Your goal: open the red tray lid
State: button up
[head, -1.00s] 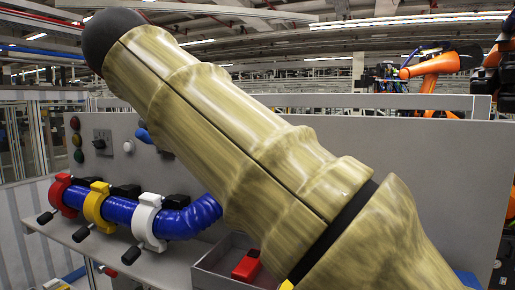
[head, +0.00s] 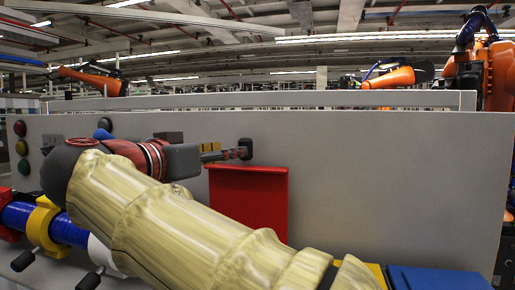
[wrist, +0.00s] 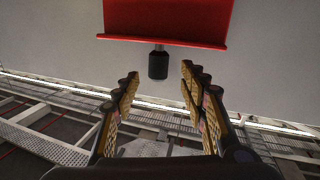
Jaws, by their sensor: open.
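The red tray lid (head: 248,210) is an upright red panel with a ledge along its top, against the grey wall panel. It also shows at the top of the wrist view (wrist: 165,20). A black knob handle (wrist: 158,64) sticks out from the lid's ledge edge. My gripper (wrist: 160,78) is open, its two padded fingers spread to either side of the knob's line. The knob shows centred between the fingertips, with gaps on both sides; the remaining depth is hard to judge. In the head view my gripper (head: 226,152) is above the lid's top edge, and my arm hides the lid's lower left.
Red, yellow and green indicator lights (head: 21,147) are on the wall panel at left. A blue hose (head: 68,230) in clamps, including a yellow one (head: 43,226), lies below them. A blue bin (head: 437,279) is at the lower right. The wall right of the lid is clear.

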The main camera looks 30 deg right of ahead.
aim_at(246, 145)
jog(key=shift+m, duration=0.7)
jog(key=x, duration=0.2)
jog(key=p+x, duration=0.1)
jog(key=x, duration=0.2)
jog(key=r+p+x, duration=0.1)
jog(key=x, duration=0.1)
jog(key=shift+w+d, duration=0.1)
jog(key=shift+d, duration=0.3)
jog(key=c, duration=0.3)
jog(key=c, duration=0.8)
grip_shut()
